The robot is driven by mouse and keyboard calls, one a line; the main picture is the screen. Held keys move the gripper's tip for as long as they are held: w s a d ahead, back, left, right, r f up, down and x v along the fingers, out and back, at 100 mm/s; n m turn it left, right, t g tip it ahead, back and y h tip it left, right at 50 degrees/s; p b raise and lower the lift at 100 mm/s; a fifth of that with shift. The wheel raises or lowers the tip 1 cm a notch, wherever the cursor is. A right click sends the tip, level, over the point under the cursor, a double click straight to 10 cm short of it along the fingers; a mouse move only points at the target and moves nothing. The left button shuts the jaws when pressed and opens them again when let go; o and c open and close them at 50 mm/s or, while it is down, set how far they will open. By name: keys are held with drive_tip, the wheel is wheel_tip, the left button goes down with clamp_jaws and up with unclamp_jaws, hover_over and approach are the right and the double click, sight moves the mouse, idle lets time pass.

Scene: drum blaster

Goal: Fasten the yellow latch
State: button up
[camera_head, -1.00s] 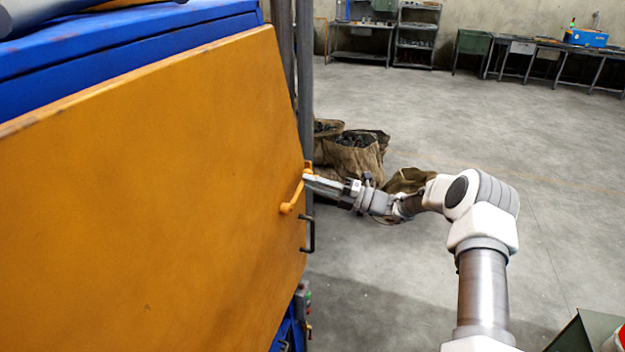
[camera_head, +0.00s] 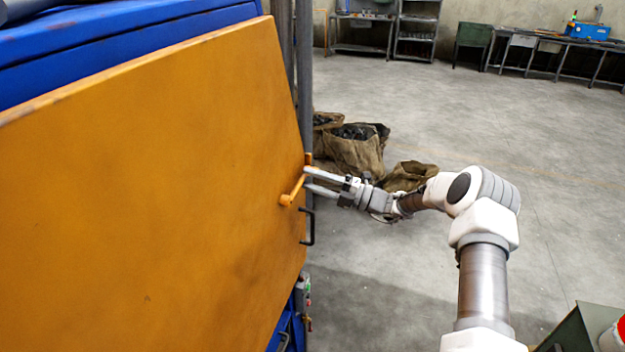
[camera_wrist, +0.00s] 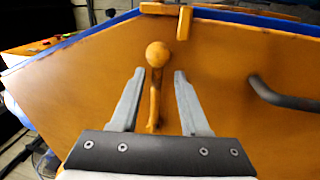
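The yellow latch (camera_head: 292,192) is mounted near the right edge of the orange door panel (camera_head: 150,190). In the wrist view the latch (camera_wrist: 157,54) shows a round knob and an arm running down between my fingers. A yellow bracket (camera_wrist: 184,24) sits at the panel's edge, just above the knob. The knob looks apart from the bracket. My gripper (camera_head: 306,179) is open close to the latch; in the wrist view my gripper (camera_wrist: 159,73) has a finger on each side of it. Gaps show on both sides; depth and contact are unclear.
A black handle (camera_head: 308,228) is on the panel below the latch; it also shows in the wrist view (camera_wrist: 280,97), right of my fingers. Grey posts (camera_head: 305,70) stand behind the panel's edge. Filled sacks (camera_head: 355,150) stand on the floor behind. The floor to the right is open.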

drive_tip(key=b+v, duration=0.4)
drive_tip(key=v, duration=1.3)
drive_tip(key=shift+d, duration=0.2)
drive_tip(key=shift+s, duration=0.1)
